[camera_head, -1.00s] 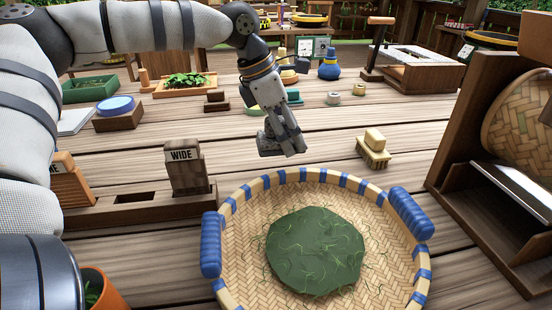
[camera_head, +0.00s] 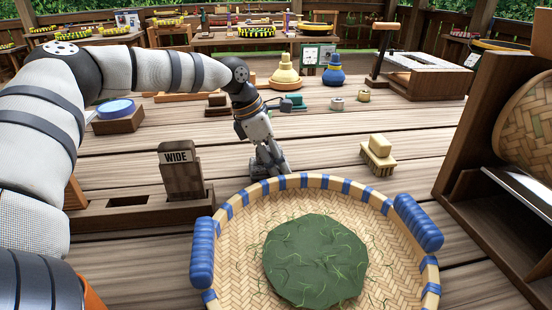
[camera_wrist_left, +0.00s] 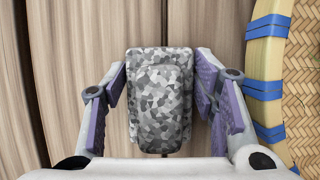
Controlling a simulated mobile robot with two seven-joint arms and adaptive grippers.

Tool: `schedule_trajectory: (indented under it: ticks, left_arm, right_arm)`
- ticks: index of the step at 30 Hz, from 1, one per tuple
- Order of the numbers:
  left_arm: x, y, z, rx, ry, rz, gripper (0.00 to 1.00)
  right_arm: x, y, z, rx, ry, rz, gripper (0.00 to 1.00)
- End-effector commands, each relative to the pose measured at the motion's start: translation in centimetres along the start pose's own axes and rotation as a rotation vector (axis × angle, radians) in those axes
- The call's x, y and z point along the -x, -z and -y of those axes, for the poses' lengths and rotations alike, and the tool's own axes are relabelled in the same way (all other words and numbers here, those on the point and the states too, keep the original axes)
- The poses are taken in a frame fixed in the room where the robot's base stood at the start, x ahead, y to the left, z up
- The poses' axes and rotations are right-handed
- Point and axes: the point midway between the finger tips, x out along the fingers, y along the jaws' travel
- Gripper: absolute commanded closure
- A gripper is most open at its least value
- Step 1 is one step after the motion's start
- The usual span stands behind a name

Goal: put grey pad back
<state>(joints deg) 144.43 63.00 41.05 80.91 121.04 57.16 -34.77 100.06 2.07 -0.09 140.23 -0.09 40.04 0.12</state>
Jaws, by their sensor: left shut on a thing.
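The grey pad (camera_wrist_left: 160,100) is a block with a mottled grey camouflage pattern and a raised smaller block on top. In the wrist view it sits between the two purple-lined fingers of my left gripper (camera_wrist_left: 160,92), which is shut on it. In the head view my left gripper (camera_head: 268,166) points down just beyond the far rim of the woven tray, with the pad mostly hidden by the fingers. It is low over the wooden table; I cannot tell whether the pad touches it. My right gripper is not in view.
The woven tray (camera_head: 228,250) with blue handles holds a green leafy mass (camera_head: 315,260). A tan brush-like block (camera_head: 378,155) lies right of the gripper. A wooden stand with a WIDE block (camera_head: 182,172) is at left. A wooden shelf (camera_head: 465,160) stands at right.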

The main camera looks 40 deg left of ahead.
Motion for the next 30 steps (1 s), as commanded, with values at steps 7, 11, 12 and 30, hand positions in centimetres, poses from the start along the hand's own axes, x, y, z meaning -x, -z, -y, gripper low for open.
schedule_trajectory:
  ticks: [7, 11, 12, 30]
  left_arm:
    - [0.0, 0.0, 0.0, 0.000, 0.000, 0.000, 0.27]
    - [0.0, 0.0, 0.0, 0.000, 0.000, 0.000, 0.27]
    - [-0.1, 0.0, 0.0, 0.000, 0.001, -0.001, 0.27]
    - [11.9, -0.6, 0.3, 0.001, -0.002, 0.003, 0.27]
  right_arm:
    - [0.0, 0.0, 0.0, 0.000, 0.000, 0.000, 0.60]
    - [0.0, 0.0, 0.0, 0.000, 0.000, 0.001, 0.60]
    - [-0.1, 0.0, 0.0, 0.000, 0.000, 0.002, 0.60]
    - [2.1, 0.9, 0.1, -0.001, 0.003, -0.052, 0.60]
